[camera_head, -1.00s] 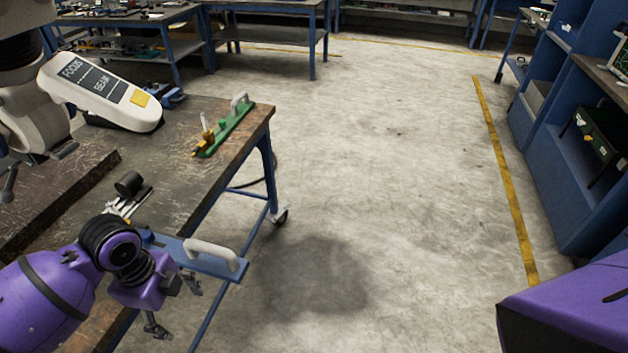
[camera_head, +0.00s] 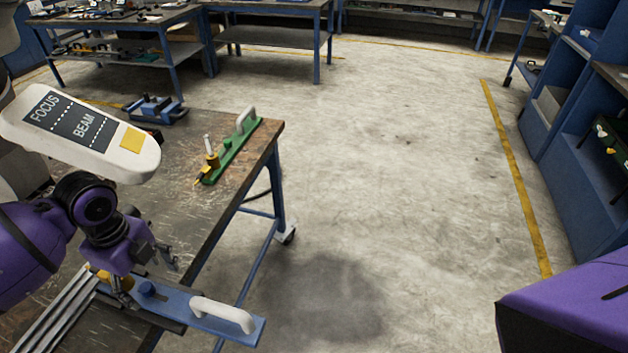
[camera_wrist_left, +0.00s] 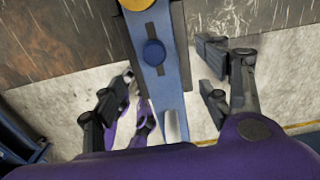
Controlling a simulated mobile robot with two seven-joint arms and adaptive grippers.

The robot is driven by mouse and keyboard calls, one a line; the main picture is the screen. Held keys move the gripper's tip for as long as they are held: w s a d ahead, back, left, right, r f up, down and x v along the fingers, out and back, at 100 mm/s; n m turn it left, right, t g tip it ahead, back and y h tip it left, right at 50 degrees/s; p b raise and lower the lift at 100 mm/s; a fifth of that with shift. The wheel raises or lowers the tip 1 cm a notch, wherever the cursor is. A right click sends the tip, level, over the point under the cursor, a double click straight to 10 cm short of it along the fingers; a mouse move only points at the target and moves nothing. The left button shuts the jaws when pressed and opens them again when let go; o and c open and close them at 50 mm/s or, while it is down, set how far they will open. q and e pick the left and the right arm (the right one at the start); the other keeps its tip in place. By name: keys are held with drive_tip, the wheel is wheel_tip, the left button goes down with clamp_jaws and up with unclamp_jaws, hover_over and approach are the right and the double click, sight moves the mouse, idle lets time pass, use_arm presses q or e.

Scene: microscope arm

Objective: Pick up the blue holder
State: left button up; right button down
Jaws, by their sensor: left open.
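The blue holder (camera_head: 180,308) is a long flat blue bar with a blue knob and a white handle, at the near edge of the workbench in the head view. Its handle end juts out past the table edge. My left gripper (camera_head: 146,272) is open above its left part. In the left wrist view the blue bar (camera_wrist_left: 154,25) runs between the spread fingers of my left gripper (camera_wrist_left: 168,88), with its knob just ahead of them. Whether the fingers touch it I cannot tell. My right gripper is out of view.
A green holder (camera_head: 236,152) with a white handle lies farther back on the workbench (camera_head: 190,135). Another blue piece (camera_head: 158,110) stands at the bench's back. A white FOCUS/BEAM panel (camera_head: 85,135) overhangs on the left. Metal rails (camera_head: 62,308) lie beside the holder. The floor right is clear.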

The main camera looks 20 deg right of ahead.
sight(160, 297)
use_arm(q)
drive_tip(key=shift+s+f, duration=0.35)
drive_tip(key=shift+f, duration=0.3)
wheel_tip(160, 297, down, 4)
drive_tip(key=shift+w+d+f, duration=0.1)
drive_tip(key=shift+f, duration=0.15)
drive_tip(key=shift+w+r, duration=0.1)
clamp_jaws()
